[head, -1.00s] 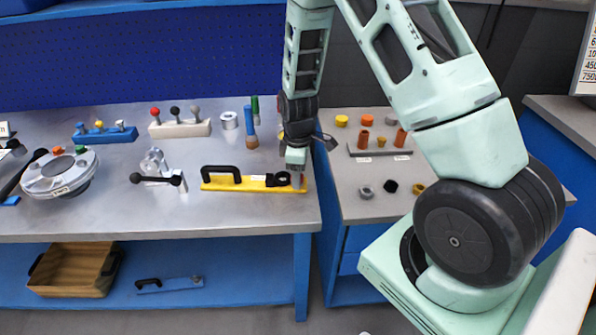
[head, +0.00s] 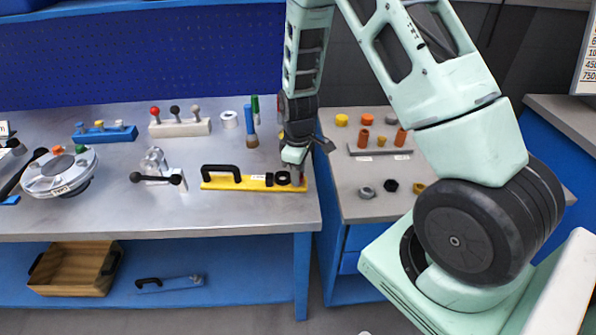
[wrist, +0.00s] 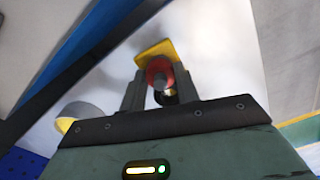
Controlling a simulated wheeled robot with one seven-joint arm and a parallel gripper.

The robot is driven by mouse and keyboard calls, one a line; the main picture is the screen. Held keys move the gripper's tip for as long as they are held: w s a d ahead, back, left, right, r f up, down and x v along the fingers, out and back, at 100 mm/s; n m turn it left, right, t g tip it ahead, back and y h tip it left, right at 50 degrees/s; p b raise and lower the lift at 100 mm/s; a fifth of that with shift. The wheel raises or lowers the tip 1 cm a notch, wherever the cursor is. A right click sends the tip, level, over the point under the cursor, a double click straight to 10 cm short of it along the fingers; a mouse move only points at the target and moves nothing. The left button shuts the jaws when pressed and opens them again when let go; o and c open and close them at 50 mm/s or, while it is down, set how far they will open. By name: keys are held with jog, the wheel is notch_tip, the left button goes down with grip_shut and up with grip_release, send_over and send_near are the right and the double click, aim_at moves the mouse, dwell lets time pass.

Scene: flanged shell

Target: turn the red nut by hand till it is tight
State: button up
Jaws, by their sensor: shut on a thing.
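A shiny, dark piece shows just below the nut between the fingers.
The bar carries a black handle (head: 221,171) and a black ring (head: 283,178) close to my gripper. A round flanged shell (head: 60,177) with coloured knobs sits at the left. A black-knobbed lever (head: 158,179) stands between. Bare bench lies in front of the bar.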

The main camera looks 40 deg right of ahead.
jog(key=m, duration=0.5)
dwell(0.6)
jog(key=o, duration=1)
notch_tip(320, 180, up, 18)
jog(key=shift+f+b, duration=0.25)
jog(key=shift+b, duration=0.25)
